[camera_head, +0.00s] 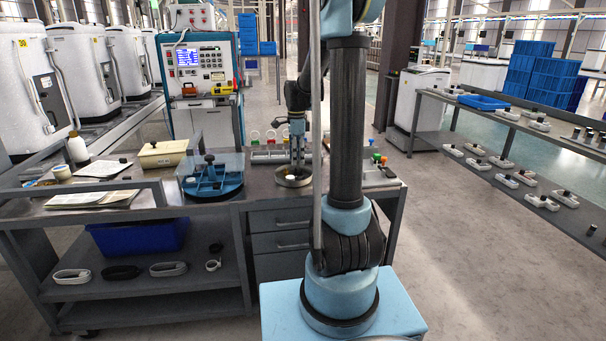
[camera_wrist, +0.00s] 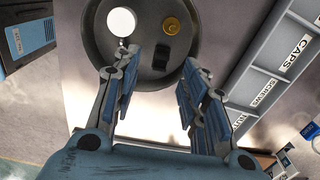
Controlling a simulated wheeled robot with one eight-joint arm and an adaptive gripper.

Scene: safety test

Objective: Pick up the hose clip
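A round dark metal dish (camera_wrist: 97,40) lies below my gripper (camera_wrist: 160,72) in the wrist view. In it are a white round piece (camera_wrist: 121,22), a small brass-yellow round piece (camera_wrist: 171,25) and a small black piece (camera_wrist: 162,56). The black piece may be the hose clip; I cannot tell for sure. My gripper is open and empty, with its fingers on either side of the lower part of the dish. In the head view the dish (camera_head: 293,183) stands on the workbench, with my gripper (camera_head: 298,160) over it; only the white piece shows clearly inside.
A labelled compartment rack (camera_wrist: 262,75) stands right of the dish in the wrist view. On the bench (camera_head: 262,190), a blue-based fixture (camera_head: 212,185) with a clear cover stands left of the dish. Small coloured-top parts (camera_head: 378,160) stand at the right end. Coiled hoses (camera_head: 122,272) lie on the lower shelf.

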